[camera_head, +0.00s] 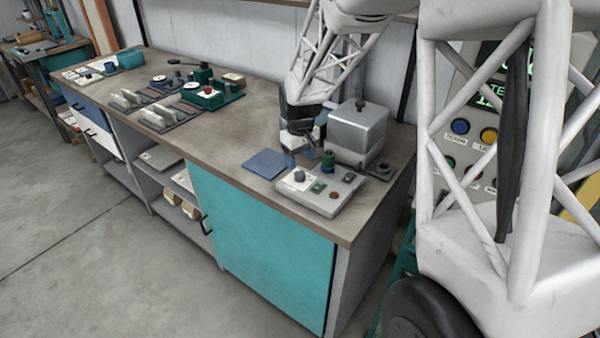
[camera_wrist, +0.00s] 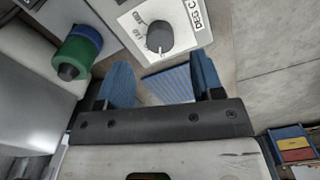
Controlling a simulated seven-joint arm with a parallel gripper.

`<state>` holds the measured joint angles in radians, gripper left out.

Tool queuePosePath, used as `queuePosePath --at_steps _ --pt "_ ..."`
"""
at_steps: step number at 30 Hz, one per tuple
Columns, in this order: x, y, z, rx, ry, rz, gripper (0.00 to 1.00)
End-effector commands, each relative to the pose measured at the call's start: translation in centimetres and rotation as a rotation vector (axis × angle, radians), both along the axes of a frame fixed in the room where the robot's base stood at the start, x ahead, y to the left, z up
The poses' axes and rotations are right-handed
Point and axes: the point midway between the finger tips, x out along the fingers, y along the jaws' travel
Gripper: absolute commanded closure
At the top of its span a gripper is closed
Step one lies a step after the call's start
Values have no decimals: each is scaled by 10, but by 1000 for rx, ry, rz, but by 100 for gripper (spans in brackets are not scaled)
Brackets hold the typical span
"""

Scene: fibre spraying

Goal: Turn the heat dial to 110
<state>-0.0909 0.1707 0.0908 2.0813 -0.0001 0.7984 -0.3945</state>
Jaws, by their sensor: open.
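The heat dial is a dark grey round knob (camera_wrist: 160,37) on a white plate marked DEG C, with small numbers around it that I cannot read surely. In the head view the dial (camera_head: 299,176) stands on a pale control box (camera_head: 320,192) near the bench's front right. My gripper (camera_wrist: 162,80) is open, its two blue-padded fingers apart with nothing held between them. The dial lies beyond the fingertips in the wrist view, not between them. In the head view my gripper (camera_head: 303,155) hangs just behind the box, partly blending with things there.
A grey metal box with a lid (camera_head: 357,128) stands close behind the control box. A green-and-blue cylinder (camera_wrist: 78,50) stands near the dial. A blue mat (camera_head: 265,163) lies left of the box. The bench (camera_head: 232,140) is clear further left, before several fixtures.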

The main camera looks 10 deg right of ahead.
Motion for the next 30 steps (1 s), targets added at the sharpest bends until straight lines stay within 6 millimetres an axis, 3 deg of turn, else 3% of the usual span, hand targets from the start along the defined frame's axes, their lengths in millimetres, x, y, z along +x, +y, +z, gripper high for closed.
queuePosePath --at_steps 12,26,30 --pt "0 0 -46 0 1 0 39" --pt "0 0 -55 0 0 0 39" --pt "0 0 -55 0 0 0 58"
